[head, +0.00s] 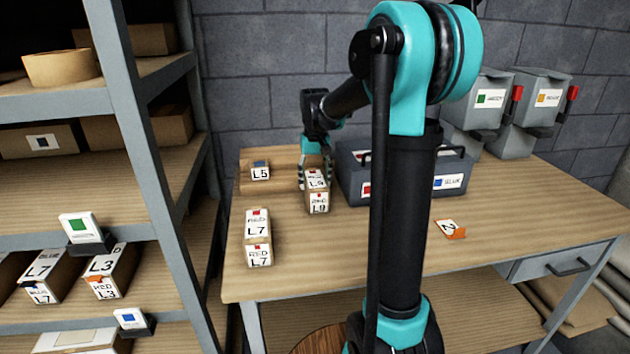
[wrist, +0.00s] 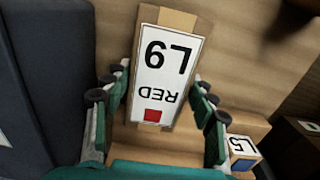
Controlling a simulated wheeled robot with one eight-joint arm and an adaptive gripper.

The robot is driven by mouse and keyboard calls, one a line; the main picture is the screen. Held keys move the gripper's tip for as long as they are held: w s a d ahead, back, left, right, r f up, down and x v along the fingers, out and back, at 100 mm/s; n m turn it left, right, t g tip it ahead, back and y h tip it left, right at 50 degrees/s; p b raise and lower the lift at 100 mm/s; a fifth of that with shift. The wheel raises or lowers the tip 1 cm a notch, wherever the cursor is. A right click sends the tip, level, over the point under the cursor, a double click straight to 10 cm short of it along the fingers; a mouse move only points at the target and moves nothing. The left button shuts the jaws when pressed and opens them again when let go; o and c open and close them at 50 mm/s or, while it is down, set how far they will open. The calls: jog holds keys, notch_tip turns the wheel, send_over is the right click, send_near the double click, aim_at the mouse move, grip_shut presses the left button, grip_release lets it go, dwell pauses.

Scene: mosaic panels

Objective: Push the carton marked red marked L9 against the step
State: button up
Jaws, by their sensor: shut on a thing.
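The red-marked L9 carton (head: 318,203) stands on the workbench in the head view, with white labels on its top and front. In the wrist view the L9 carton (wrist: 163,75) fills the middle, its label upside down with a red square. My gripper (head: 315,176) is shut on it, with a finger on each side. The wooden step (head: 285,178) lies at the back of the bench by the wall, behind and left of the carton. My gripper partly hides the place between carton and step, so I cannot tell if they touch.
The L5 carton (head: 260,172) is at the step's left part. The red L7 carton (head: 257,240) stands nearer the front left. A dark grey toolbox (head: 353,178) stands close on the right of my gripper. An orange-edged card (head: 450,229) lies farther right.

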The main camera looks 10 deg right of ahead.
grip_shut()
jog(key=shift+w, duration=0.1)
jog(key=shift+w, duration=0.55)
jog(key=o, duration=1.1)
grip_release()
notch_tip(320, 180, up, 12)
